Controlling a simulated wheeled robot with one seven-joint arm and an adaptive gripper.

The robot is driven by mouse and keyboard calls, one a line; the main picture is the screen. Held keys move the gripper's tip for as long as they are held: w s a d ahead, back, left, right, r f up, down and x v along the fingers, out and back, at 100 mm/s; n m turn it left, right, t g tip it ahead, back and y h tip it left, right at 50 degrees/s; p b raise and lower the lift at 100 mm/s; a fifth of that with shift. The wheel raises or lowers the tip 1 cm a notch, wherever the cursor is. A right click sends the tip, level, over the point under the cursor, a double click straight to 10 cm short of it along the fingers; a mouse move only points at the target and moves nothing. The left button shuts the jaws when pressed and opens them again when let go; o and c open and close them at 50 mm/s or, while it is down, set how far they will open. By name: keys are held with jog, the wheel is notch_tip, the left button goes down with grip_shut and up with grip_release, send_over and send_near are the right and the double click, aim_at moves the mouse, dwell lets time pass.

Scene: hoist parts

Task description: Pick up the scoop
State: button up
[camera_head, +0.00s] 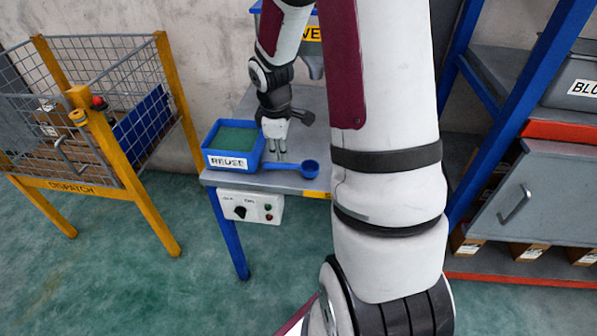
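A blue scoop (310,169) lies on the grey table (215,179) near its front edge. Its round bowl is at the right and its handle runs left toward the blue bin. My gripper (277,156) points down just above and behind the scoop's handle. The fingers look slightly apart, with nothing visible between them. At this size I cannot tell whether a fingertip touches the handle.
A blue bin labelled REUSE (230,162) with a green inside stands left of my gripper. A control box (250,206) hangs under the table's front edge. A yellow DISPATCH cage (140,190) stands left. A blue-framed shelf (485,150) is at right. My arm hides the table's right part.

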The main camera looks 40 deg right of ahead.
aim_at(281, 164)
jog(key=shift+w+d+f+b, duration=0.15)
jog(key=shift+w+f+b, duration=0.15)
jog(key=shift+f, duration=0.85)
jog(key=shift+w+d+f+b, duration=0.15)
jog(key=shift+f+b, duration=0.25)
jog(key=shift+f, duration=0.7)
jog(key=shift+w+d+f+b, duration=0.1)
jog(key=shift+w+f+b, duration=0.2)
jog(key=shift+f, duration=0.85)
jog(key=shift+c, duration=0.3)
grip_shut()
